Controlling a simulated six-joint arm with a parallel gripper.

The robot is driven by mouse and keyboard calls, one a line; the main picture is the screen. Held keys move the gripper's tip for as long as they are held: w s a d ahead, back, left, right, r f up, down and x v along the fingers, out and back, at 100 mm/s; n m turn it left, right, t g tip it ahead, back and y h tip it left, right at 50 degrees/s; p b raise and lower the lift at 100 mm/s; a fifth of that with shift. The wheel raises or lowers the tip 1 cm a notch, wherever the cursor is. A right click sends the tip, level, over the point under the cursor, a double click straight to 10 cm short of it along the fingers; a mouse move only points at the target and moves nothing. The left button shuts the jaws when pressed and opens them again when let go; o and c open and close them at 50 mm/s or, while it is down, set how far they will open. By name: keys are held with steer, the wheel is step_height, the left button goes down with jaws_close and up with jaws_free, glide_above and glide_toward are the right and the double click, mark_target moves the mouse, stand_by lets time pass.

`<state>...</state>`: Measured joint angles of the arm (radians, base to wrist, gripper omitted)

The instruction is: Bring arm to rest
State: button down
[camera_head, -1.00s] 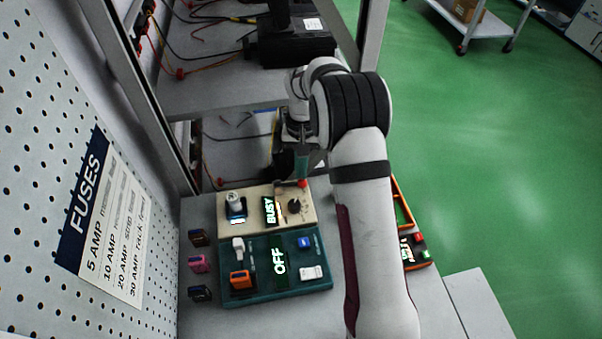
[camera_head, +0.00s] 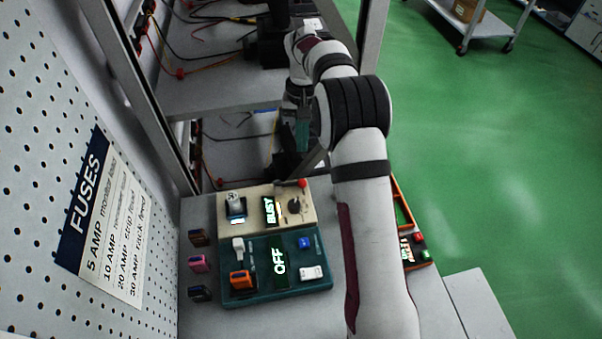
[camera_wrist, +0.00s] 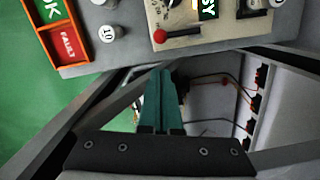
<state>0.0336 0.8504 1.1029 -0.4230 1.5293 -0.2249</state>
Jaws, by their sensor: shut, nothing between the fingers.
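My gripper (camera_wrist: 163,78) has teal fingers, which lie together with nothing between them in the wrist view. In the head view my gripper (camera_head: 302,136) is partly hidden by my own arm. It is beyond the beige panel (camera_head: 252,214), apart from the red-tipped lever (camera_head: 302,183) on that panel. In the wrist view the red knob of the lever (camera_wrist: 159,36) lies ahead of the fingertips, with a gap between. The panel's display (camera_head: 269,210) reads BUSY.
A teal panel (camera_head: 309,271) with an OFF display sits in front of the beige one. Several fuses (camera_head: 198,263) lie to its left. An orange-framed tray (camera_wrist: 47,45) is at the right side. Rack posts (camera_head: 367,45) and cables stand behind; green floor is open to the right.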

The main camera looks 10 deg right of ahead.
step_height(320, 180, up, 3)
steer(key=shift+w+f, duration=0.1)
steer(key=shift+w, duration=0.05)
stand_by(0.3)
steer(key=s+a+r+m, duration=0.1)
steer(key=s+r, duration=0.4)
steer(key=s, duration=0.4)
steer(key=s+a+r, duration=0.2)
steer(key=s+r, duration=0.3)
steer(key=s, duration=0.3)
steer(key=s+f, duration=0.2)
steer(key=s, duration=0.8)
steer(key=s+a+f+m+t+y, duration=0.1)
steer(key=s+f, duration=0.1)
steer(key=s, duration=0.8)
steer(key=shift+a+f+m, duration=0.25)
steer(key=shift+a+m, duration=0.05)
